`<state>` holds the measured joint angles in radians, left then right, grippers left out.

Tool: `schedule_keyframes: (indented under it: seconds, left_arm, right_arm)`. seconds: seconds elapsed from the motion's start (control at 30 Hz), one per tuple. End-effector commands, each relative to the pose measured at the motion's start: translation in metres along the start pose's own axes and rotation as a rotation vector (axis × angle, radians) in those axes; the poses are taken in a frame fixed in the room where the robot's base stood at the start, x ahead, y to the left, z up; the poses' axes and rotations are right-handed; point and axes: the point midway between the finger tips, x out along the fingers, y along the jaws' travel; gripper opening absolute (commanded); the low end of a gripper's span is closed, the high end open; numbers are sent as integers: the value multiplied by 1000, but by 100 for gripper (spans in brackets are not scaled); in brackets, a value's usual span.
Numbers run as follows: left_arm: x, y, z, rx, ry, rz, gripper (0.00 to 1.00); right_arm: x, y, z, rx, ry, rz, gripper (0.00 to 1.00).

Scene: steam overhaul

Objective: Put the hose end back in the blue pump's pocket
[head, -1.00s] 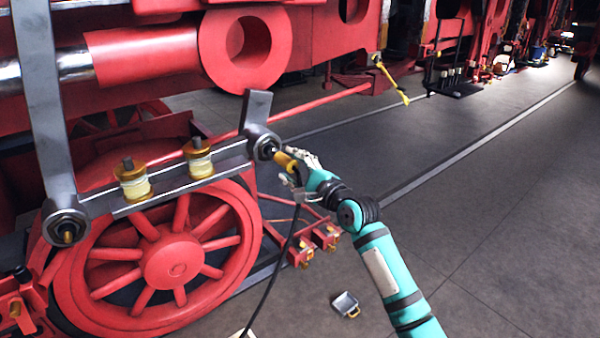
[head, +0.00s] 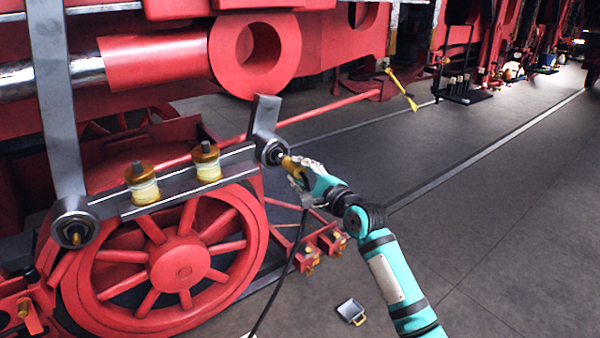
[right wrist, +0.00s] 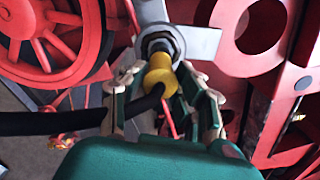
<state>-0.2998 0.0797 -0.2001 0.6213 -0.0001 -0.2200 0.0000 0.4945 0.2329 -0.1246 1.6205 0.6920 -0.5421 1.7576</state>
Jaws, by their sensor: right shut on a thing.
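My right gripper (head: 294,168) is shut on the yellow hose end (head: 288,162), right at the big nut on the rod's right end. In the right wrist view the gripper's fingers (right wrist: 165,95) stand either side of the yellow hose end (right wrist: 160,72). Its front meets the dark nut (right wrist: 157,43); I cannot tell whether it is fitted on it. The black hose (right wrist: 60,122) leaves to the left there and hangs down below the gripper in the head view (head: 285,270). I cannot make out the blue pump or its pocket. My left gripper is not in view.
A red spoked wheel (head: 178,268) and the steel rod (head: 180,183) with two yellow-topped cups fill the left. A small grey pan (head: 350,310) lies on the floor. A black rack (head: 460,92) stands far back. The floor at right is clear.

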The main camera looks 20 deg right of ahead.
Motion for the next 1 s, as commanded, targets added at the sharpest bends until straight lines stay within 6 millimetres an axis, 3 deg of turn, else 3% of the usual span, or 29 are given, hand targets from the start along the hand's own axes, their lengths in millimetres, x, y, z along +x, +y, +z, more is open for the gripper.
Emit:
schedule_keyframes:
  seconds: [0.17,0.8,1.0]
  left_arm:
    - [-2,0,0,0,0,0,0]
    - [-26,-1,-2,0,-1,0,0]
    - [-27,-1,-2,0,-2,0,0]
  right_arm:
    - [-2,-1,0,0,0,-1,0]
    - [-45,-2,1,0,0,-1,0]
    - [-49,-1,0,-1,0,-2,0]
